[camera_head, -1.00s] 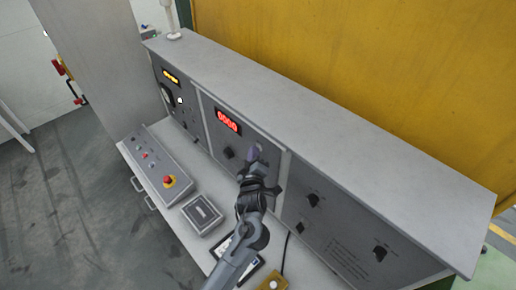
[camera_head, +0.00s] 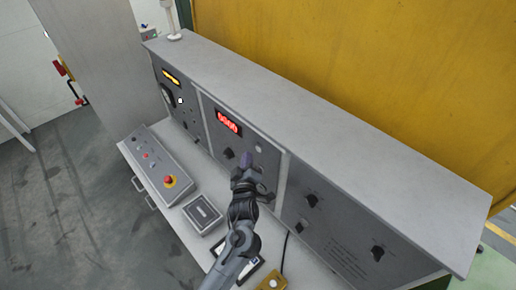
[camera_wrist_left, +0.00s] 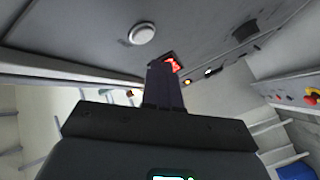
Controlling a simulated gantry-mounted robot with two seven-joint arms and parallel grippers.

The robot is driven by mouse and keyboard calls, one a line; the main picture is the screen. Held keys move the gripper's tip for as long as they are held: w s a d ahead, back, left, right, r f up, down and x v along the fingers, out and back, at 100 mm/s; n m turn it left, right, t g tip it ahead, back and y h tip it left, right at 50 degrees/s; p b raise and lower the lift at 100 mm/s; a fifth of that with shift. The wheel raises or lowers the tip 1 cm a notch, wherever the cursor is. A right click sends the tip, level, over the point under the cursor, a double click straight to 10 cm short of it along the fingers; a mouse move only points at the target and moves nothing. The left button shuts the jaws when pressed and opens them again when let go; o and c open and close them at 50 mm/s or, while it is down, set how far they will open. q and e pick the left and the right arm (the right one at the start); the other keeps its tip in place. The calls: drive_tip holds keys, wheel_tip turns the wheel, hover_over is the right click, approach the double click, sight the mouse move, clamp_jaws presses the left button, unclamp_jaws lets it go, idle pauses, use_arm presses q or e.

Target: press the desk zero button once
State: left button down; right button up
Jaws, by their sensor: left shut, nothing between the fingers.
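A round pale button (camera_head: 258,147) sits on the dark upright panel of the desk, right of and below the red digital display (camera_head: 228,122). A round white button (camera_wrist_left: 142,33) also shows large in the left wrist view, with the red display (camera_wrist_left: 172,64) beyond it. My left gripper (camera_head: 246,159) is shut and empty, its fingertips just lower left of the button in the head view. In the left wrist view the closed fingers (camera_wrist_left: 162,70) point toward the panel, below the button in the picture, and look apart from it. My right gripper is out of view.
Dark knobs (camera_head: 313,200) stick out of the panel on the right. A sloped button box with a red emergency stop (camera_head: 169,181) and a small grey box (camera_head: 202,214) stand on the desk's lower shelf.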

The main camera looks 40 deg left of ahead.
use_arm(q)
drive_tip(key=s, duration=0.1)
drive_tip(key=s+p, duration=0.1)
drive_tip(key=s, duration=0.1)
drive_tip(key=shift+s+a, duration=0.3)
drive_tip(key=shift+a, duration=0.05)
drive_tip(key=shift+f, duration=0.1)
idle(0.5)
drive_tip(key=s+d+f+m+g+h+p, duration=0.1)
drive_tip(key=s+d+m+g+h, duration=0.2)
drive_tip(key=s+m, duration=0.3)
drive_tip(key=s+d+f+m+g+h+p, duration=0.2)
drive_tip(key=s+d+m+g+h, duration=0.1)
drive_tip(key=s, duration=0.8)
drive_tip(key=s+d+f+m+g+h+p, duration=0.1)
drive_tip(key=s+d+m+g+h, duration=0.2)
drive_tip(key=s+d+m, duration=0.3)
drive_tip(key=s+m+g, duration=0.1)
drive_tip(key=s+m, duration=0.2)
drive_tip(key=shift+s+d+f+m+g+h, duration=0.2)
drive_tip(key=shift+d+m+g+h, duration=0.1)
drive_tip(key=shift+d+h, duration=0.1)
drive_tip(key=shift+w, duration=0.1)
